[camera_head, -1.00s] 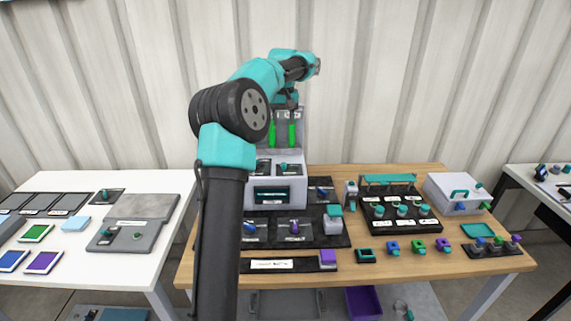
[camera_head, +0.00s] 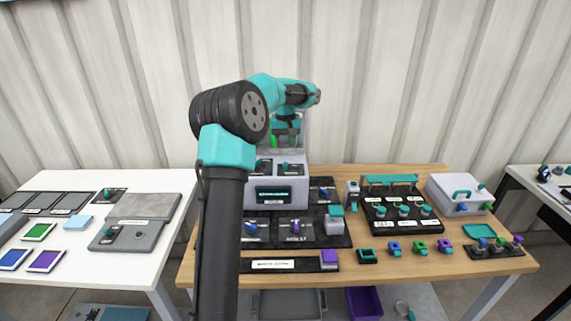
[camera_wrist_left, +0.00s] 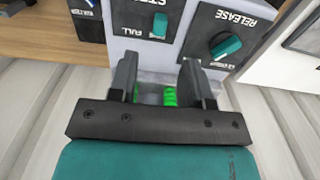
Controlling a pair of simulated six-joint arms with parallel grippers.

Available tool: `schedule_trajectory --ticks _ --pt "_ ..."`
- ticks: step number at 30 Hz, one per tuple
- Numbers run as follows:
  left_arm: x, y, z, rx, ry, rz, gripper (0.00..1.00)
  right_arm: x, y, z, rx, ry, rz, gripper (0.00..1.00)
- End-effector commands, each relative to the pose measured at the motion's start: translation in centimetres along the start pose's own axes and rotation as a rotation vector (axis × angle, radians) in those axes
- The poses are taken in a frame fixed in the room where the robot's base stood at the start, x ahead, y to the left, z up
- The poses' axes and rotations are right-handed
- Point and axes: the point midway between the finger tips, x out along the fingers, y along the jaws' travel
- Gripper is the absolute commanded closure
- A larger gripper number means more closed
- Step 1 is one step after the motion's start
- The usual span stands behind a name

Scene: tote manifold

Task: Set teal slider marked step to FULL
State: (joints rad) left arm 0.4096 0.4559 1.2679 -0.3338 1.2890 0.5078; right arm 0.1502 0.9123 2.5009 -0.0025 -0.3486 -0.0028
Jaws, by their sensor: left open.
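The teal slider (camera_wrist_left: 160,25) marked STEP sits on a black plate (camera_wrist_left: 129,17) in the left wrist view. Its knob appears beside the word FULL; the plate's far end is cut off, so I cannot tell its exact setting. In the head view the slider (camera_head: 285,166) shows small on the sloped face of a grey console (camera_head: 300,184). My left gripper (camera_wrist_left: 157,78) is open and empty, its fingers apart from the slider and just behind it. It also shows in the head view (camera_head: 286,146), above the console. My right gripper is not in view.
A teal RELEASE knob (camera_wrist_left: 225,45) sits on a neighbouring plate. Green lit bars (camera_wrist_left: 169,97) show between and behind my fingers. A black panel of teal knobs (camera_head: 402,212) and a white box (camera_head: 459,194) stand to the right on the wooden table (camera_head: 421,263).

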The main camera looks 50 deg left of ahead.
Motion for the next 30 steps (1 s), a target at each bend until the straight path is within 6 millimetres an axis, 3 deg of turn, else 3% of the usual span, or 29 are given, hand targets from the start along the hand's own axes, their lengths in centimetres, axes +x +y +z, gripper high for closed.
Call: schedule_trajectory --ticks 9,15,27,30 --pt "5.5 0.0 0.0 0.001 -0.003 -0.002 0.55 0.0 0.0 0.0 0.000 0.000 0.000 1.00" --pt "8.0 0.0 0.0 0.000 -0.002 -0.001 0.55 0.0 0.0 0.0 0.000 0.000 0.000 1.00" --pt "8.8 0.0 0.0 0.000 0.000 0.000 0.55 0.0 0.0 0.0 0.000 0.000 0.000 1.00" --pt "8.8 0.0 0.0 0.000 0.000 0.000 0.64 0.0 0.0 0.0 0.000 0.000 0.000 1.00"
